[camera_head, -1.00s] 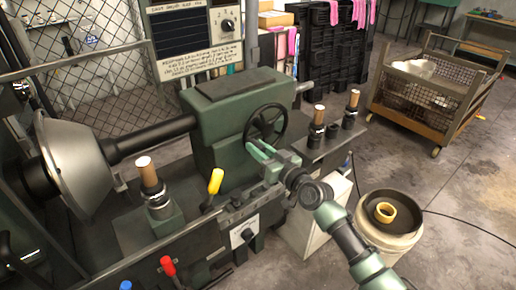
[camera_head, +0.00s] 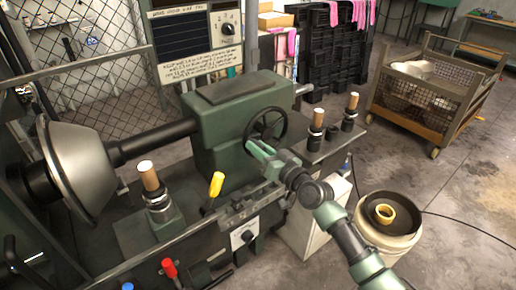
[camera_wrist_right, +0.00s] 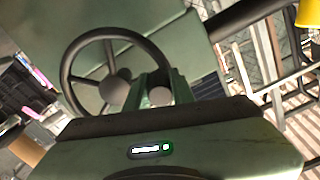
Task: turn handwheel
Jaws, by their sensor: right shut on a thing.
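The dark handwheel (camera_head: 266,124) is on the right end of the green machine housing (camera_head: 222,140). My right gripper (camera_head: 258,153) is at the wheel's lower edge. The wheel also shows in the right wrist view (camera_wrist_right: 115,87), with its round rim, spokes and hub. There my right gripper (camera_wrist_right: 160,97) has its two green fingers closed around a small pale round knob (camera_wrist_right: 160,96) by the wheel's rim. The fingers partly hide that side of the wheel. My left gripper is not in view.
A large metal bowl form (camera_head: 85,170) sits on the spindle at left. A yellow-tipped lever (camera_head: 216,184) stands in front of the housing. Wooden-handled posts (camera_head: 317,120) stand right of the wheel. A bucket (camera_head: 390,240) and a mesh cart (camera_head: 425,90) are on the floor at right.

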